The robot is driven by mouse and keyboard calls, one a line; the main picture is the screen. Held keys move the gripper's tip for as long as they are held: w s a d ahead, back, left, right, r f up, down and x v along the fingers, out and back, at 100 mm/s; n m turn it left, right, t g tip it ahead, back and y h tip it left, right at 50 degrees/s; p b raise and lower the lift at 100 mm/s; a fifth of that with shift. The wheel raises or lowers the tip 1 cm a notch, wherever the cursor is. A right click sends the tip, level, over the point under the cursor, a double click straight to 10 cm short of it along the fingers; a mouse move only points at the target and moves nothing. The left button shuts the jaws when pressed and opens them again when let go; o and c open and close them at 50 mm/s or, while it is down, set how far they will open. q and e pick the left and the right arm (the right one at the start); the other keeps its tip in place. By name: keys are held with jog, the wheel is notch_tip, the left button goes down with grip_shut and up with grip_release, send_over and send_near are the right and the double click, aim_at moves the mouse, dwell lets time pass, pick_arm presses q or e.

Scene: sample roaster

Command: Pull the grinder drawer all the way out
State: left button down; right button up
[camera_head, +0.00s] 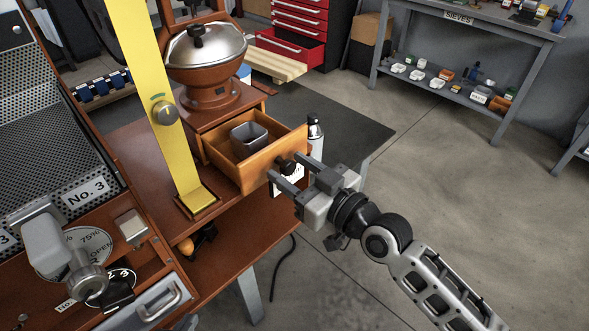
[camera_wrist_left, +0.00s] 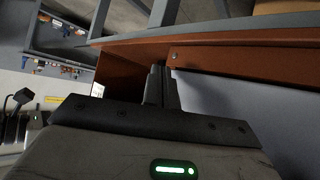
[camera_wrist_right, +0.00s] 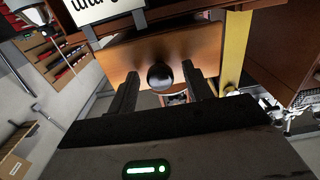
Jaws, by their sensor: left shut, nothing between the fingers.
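The grinder drawer (camera_head: 262,168) is a wooden box standing partly out of the grinder's wooden base, with a dark square cup (camera_head: 248,139) inside. Its round black knob (camera_head: 285,166) is on the front face and also shows in the right wrist view (camera_wrist_right: 160,76). My right gripper (camera_head: 286,170) is open, with one finger on each side of the knob; gaps show between the knob and both fingers (camera_wrist_right: 158,92).
The grinder's domed metal hopper (camera_head: 205,45) sits above the drawer. A yellow upright panel (camera_head: 150,100) stands just left of it. Open floor (camera_head: 440,170) lies to the right.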

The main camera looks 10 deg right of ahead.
pick_arm(q)
jog(key=shift+w+d+f+b, duration=0.15)
jog(key=shift+f+b, duration=0.1)
jog(key=shift+b, duration=0.55)
pick_arm(e)
jog(key=v, duration=1.6)
